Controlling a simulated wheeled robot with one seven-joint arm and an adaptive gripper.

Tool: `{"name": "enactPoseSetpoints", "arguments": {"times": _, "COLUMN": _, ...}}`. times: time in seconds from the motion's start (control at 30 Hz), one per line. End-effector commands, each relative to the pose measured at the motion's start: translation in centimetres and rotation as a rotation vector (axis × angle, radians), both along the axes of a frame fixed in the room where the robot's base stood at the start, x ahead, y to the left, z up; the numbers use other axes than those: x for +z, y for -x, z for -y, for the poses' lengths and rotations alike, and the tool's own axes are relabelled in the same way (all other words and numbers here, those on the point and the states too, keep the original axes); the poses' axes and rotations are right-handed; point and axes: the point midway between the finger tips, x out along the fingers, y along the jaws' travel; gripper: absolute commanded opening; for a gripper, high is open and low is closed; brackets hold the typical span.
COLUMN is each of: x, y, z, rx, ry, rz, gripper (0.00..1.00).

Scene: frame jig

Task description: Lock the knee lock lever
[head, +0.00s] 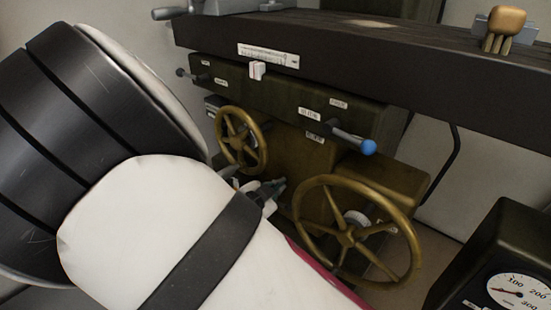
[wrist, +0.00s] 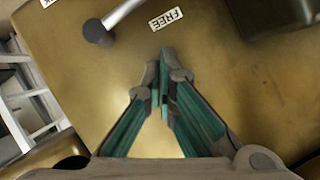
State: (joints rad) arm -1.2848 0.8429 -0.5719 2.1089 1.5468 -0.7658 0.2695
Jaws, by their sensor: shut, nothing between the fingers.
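In the wrist view a lever (wrist: 120,17) shows at the top, a silver rod with a dark round end. A white label reading FREE (wrist: 167,18) is to its right, and part of another label (wrist: 48,2) is at the upper left corner. My gripper (wrist: 163,66) is shut and empty in front of the brass-coloured housing, just below the FREE label and apart from the lever. In the head view my gripper (head: 276,187) is low, between two handwheels. I cannot pick out this lever in the head view; my arm covers part of the housing.
A small handwheel (head: 242,140) is left of the gripper and a large one (head: 356,232) is right of it. A blue-knobbed lever (head: 352,143) sticks out above. The dark table (head: 380,65) overhangs. A gauge box (head: 495,260) stands lower right.

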Motion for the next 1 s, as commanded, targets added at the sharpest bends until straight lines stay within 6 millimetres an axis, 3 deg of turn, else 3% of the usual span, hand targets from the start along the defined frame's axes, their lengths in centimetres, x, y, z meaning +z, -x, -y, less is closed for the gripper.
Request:
{"name": "enactPoseSetpoints", "arguments": {"times": 0.1, "x": -1.9, "y": -0.2, "z": -1.1, "rx": 0.004, "ry": 0.002, "rz": 0.0, "gripper": 0.0}}
{"name": "enactPoseSetpoints", "arguments": {"times": 0.3, "x": -3.2, "y": -0.5, "z": -1.8, "rx": 0.001, "ry": 0.001, "rz": 0.0, "gripper": 0.0}}
{"name": "enactPoseSetpoints", "arguments": {"times": 1.0, "x": -3.4, "y": -0.5, "z": -2.0, "rx": -0.001, "ry": 0.034, "rz": -0.026, "gripper": 0.0}}
